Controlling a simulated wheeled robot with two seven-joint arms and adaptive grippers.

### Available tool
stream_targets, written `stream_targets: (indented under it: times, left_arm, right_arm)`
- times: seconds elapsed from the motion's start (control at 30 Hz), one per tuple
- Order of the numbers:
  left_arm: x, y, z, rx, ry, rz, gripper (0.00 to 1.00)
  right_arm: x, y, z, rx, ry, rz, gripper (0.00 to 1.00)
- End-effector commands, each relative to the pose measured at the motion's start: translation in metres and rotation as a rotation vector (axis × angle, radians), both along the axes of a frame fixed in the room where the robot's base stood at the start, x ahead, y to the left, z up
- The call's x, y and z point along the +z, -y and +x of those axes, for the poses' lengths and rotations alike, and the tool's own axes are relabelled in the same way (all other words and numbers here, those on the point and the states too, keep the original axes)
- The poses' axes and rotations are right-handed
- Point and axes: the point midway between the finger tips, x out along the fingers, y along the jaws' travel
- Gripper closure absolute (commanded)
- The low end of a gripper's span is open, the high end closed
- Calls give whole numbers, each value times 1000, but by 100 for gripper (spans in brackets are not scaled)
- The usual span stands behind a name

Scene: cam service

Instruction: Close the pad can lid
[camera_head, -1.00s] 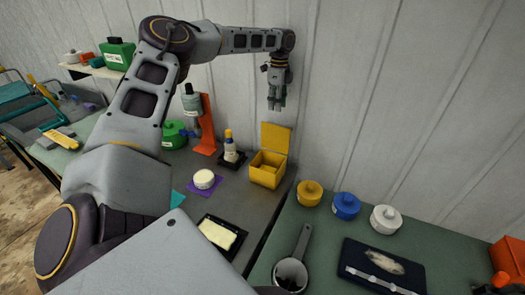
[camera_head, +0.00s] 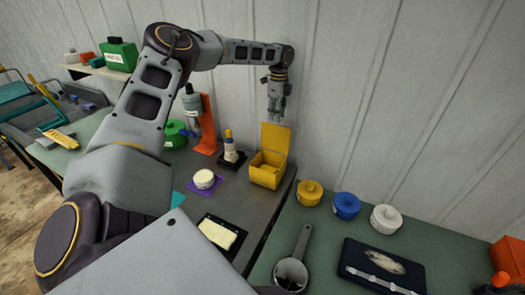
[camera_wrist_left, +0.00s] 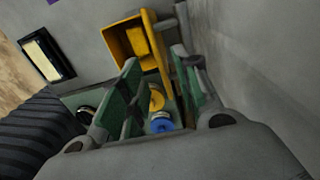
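The pad can is a yellow box (camera_head: 265,177) on the dark grey bench, against the wall. Its yellow lid (camera_head: 275,139) stands upright at the back, so the can is open. My left gripper (camera_head: 275,114) hangs fingers down just above the lid's top edge, and no contact shows. The can also shows in the left wrist view (camera_wrist_left: 117,42), with a yellow block inside and the lid (camera_wrist_left: 183,25) nearly edge-on. There the left gripper (camera_wrist_left: 155,62) has its two fingers spread, with nothing held between them. My right gripper is out of view.
A bottle (camera_head: 230,150) in a dark stand and an orange stand (camera_head: 207,125) are left of the can. Yellow (camera_head: 309,194), blue (camera_head: 346,205) and white (camera_head: 386,218) jars stand right of it. The corrugated wall (camera_head: 370,90) is close behind.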

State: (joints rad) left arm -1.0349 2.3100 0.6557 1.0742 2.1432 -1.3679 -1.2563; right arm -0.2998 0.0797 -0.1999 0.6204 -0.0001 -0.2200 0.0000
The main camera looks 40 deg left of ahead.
Motion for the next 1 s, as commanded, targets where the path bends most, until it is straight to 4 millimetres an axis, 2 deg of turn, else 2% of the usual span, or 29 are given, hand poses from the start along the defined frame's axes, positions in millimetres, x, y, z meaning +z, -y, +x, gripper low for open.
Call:
stream_targets:
  times: [1.0]
  left_arm:
    - [-51,1,-2,-1,-2,-1,68]
  right_arm:
    - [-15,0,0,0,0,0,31]
